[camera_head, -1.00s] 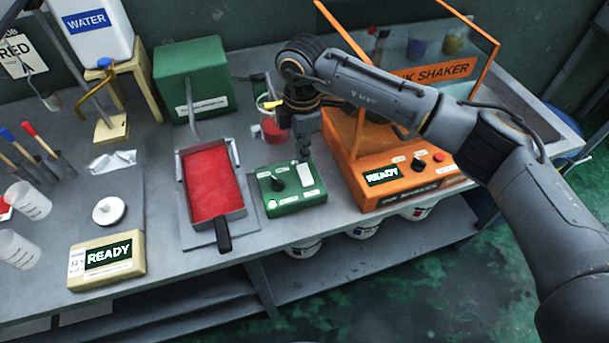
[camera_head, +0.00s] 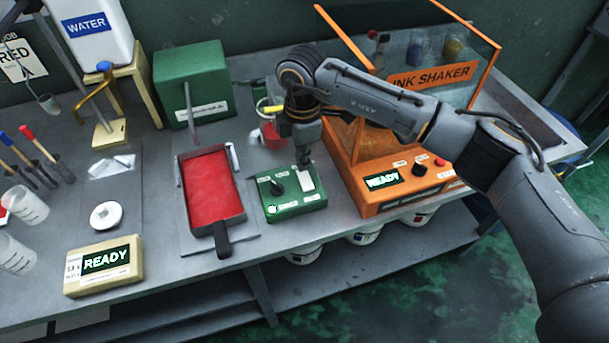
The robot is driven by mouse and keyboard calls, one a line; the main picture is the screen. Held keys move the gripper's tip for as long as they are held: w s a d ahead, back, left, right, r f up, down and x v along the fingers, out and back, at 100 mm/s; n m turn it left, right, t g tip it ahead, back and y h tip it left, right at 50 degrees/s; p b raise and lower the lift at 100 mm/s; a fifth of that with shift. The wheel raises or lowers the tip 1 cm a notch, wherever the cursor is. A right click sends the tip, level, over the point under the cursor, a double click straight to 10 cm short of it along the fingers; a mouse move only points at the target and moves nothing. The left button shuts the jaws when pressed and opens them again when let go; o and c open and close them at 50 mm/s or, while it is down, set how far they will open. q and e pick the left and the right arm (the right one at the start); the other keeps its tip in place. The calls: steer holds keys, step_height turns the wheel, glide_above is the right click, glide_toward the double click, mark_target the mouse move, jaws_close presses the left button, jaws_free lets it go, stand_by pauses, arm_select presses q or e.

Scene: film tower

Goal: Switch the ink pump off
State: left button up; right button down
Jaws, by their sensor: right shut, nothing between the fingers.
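A green control box (camera_head: 287,208) sits on the bench right of the red ink tray. It has a black knob (camera_head: 277,186), a white rocker-like switch (camera_head: 307,183) and a small round white light or button (camera_head: 271,210) at its front left. Its labels are too small to read. My right gripper (camera_head: 304,166) is shut and empty, pointing down at the back edge of the white switch. I cannot tell whether the fingertips touch it. They hide the switch's far end. My left gripper is not in view.
The ink tray (camera_head: 210,185), with a black handle, stands just left. The orange ink shaker (camera_head: 400,200) stands close on the right, reading READY. A green housing (camera_head: 190,80) and a red cup (camera_head: 272,134) are behind. A cream READY box (camera_head: 104,264) is at front left.

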mark_target(303, 173)
stand_by(0.5)
steer(key=shift+f+b, duration=0.8)
steer(key=shift+f, duration=0.25)
stand_by(0.4)
steer(key=shift+r+p, duration=2.05)
steer(key=shift+r, duration=1.5)
steer(key=shift+f, duration=0.1)
